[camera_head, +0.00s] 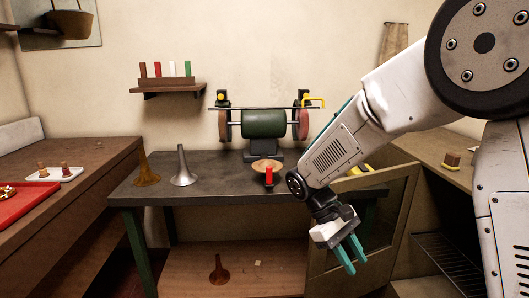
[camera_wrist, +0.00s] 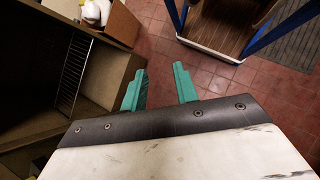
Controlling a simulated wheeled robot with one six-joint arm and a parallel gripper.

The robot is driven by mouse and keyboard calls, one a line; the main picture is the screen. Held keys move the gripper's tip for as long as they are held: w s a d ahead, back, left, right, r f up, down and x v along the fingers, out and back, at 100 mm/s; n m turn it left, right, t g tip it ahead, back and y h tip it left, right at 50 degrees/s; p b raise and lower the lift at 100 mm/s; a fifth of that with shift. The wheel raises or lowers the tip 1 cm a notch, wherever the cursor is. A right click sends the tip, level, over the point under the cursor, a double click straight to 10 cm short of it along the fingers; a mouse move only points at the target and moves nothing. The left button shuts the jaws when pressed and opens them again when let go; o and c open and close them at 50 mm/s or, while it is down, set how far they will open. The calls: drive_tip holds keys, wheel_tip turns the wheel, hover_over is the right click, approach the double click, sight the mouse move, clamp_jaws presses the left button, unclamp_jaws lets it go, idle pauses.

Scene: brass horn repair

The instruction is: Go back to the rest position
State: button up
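My gripper (camera_head: 350,254) has two teal fingers and hangs in front of the bench, pointing down. The fingers stand apart with nothing between them. In the wrist view my gripper (camera_wrist: 160,84) is also open and empty, over the red tiled floor (camera_wrist: 190,60). My arm reaches in from the right in the head view and covers part of the bench's right side.
The dark bench (camera_head: 222,190) holds a green grinder (camera_head: 263,123), two horn bells (camera_head: 182,168) and a red cylinder (camera_head: 269,176) by a shallow wooden bowl (camera_head: 262,165). An open cabinet door (camera_head: 398,208) stands behind my gripper. A red tray (camera_head: 25,205) lies at left.

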drive_tip(key=s+d+r+m+t+y, duration=0.3)
drive_tip(key=s+r, duration=0.3)
drive_tip(key=s, duration=0.5)
drive_tip(key=s+d+r+m+t+y, duration=0.3)
drive_tip(key=s+r, duration=0.3)
drive_tip(key=s, duration=0.5)
drive_tip(key=shift+d+m+t, duration=0.3)
drive_tip(key=shift+m, duration=0.1)
